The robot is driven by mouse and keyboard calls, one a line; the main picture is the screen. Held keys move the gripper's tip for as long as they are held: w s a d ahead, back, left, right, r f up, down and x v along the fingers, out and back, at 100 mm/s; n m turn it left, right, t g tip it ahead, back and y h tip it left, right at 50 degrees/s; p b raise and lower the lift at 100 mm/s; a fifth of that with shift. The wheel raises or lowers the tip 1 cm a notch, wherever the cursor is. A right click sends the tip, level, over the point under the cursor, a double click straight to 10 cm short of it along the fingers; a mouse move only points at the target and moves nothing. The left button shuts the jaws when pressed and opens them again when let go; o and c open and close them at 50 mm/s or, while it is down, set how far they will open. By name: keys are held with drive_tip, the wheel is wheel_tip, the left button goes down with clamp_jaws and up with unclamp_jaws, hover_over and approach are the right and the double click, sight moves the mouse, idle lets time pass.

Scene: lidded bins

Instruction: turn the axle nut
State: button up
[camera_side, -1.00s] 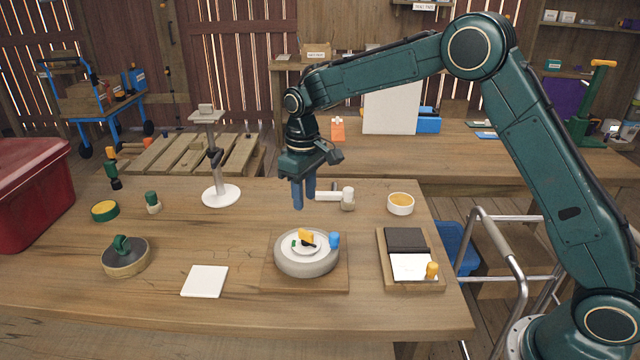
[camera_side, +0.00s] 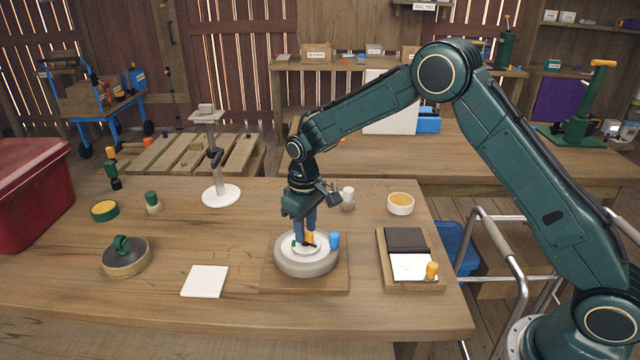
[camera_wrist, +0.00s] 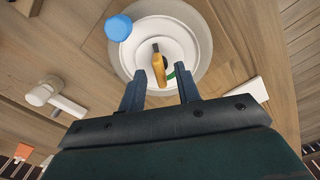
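A round grey wheel-like disc (camera_side: 290,265) with a white centre lies flat on a square wooden board (camera_side: 340,280). An orange piece (camera_side: 308,239), which may be the axle nut or its handle, stands at the centre; in the wrist view it (camera_wrist: 159,70) has a dark tip. A small green piece (camera_wrist: 171,75) is beside it, and a blue knob (camera_side: 334,240) sits at the disc's edge. My gripper (camera_side: 304,238) points down over the centre. In the wrist view its fingers (camera_wrist: 159,76) are apart, one on each side of the orange piece, with gaps showing.
A white-capped part (camera_side: 348,198) lies behind the disc, and a yellow-filled white dish (camera_side: 400,209) behind right. A wooden tray (camera_side: 385,262) stands to the right. A white pad (camera_side: 205,281) and a lid with green handle (camera_side: 126,265) lie left, with bare table between.

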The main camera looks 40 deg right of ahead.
drive_tip(key=shift+c, duration=0.4)
clamp_jaws()
drive_tip(key=shift+n, duration=2.9)
drive_tip(key=shift+o, duration=0.4)
unclamp_jaws()
